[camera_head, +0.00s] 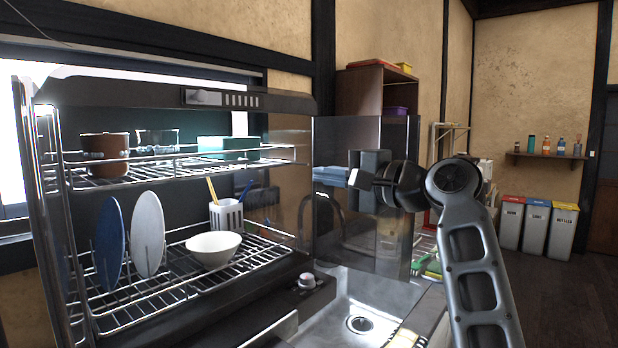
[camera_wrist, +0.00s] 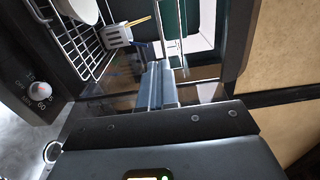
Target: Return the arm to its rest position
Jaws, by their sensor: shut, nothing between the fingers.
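My gripper (camera_head: 355,178) is at the end of my raised arm, right of centre in the head view. It points left, level with the upper part of a dish rack, and stands apart from it. Its fingers also show in the wrist view (camera_wrist: 158,84), pressed together with nothing between them. My arm rises from the lower right of the head view and bends at an elbow joint.
The two-tier dish rack (camera_head: 190,295) holds pots, plates, a white bowl (camera_head: 213,247) and a utensil holder (camera_head: 227,214). A sink (camera_head: 375,300) lies below my gripper. Several bins (camera_head: 535,226) and a wall shelf (camera_head: 548,156) stand back right. Dark floor there is open.

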